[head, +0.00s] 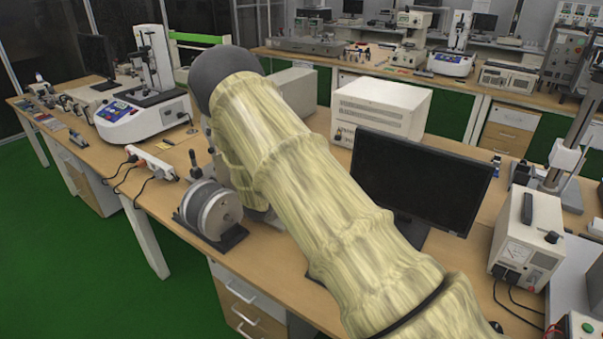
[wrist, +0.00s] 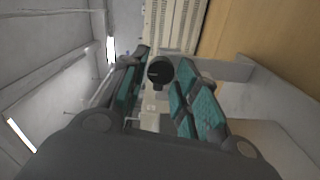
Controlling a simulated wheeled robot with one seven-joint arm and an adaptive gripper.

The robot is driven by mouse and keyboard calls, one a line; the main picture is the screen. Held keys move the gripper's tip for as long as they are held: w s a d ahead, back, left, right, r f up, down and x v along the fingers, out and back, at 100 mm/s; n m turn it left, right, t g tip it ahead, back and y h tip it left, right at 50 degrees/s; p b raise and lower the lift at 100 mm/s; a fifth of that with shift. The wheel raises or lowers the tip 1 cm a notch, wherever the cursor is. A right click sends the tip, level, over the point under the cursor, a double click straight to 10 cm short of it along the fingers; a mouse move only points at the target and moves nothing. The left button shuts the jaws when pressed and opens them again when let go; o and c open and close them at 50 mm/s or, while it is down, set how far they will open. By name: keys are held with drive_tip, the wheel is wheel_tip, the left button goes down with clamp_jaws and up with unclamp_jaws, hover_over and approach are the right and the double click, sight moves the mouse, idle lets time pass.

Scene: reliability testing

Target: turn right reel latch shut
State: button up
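The reel (head: 212,208), a grey spool on a dark stand, sits near the front edge of the bench in the head view. My sleeved arm passes to its right and hides part of that area. My gripper is not clearly seen in the head view. In the wrist view my gripper (wrist: 163,84) is open, its teal-padded fingers apart. A dark round knob (wrist: 159,69) with a short stem shows between the fingers. It may be the reel latch; I cannot tell whether the fingers touch it.
A white power strip (head: 152,162) with cables lies left of the reel. A white test machine (head: 142,117) stands behind it. A monitor (head: 420,180) and a beige vented box (head: 380,105) stand right of my arm. The beige vented box also shows in the wrist view (wrist: 172,25).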

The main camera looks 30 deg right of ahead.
drive_tip(key=shift+o, duration=1)
drive_tip(key=shift+a, duration=0.1)
drive_tip(key=v, duration=1.2)
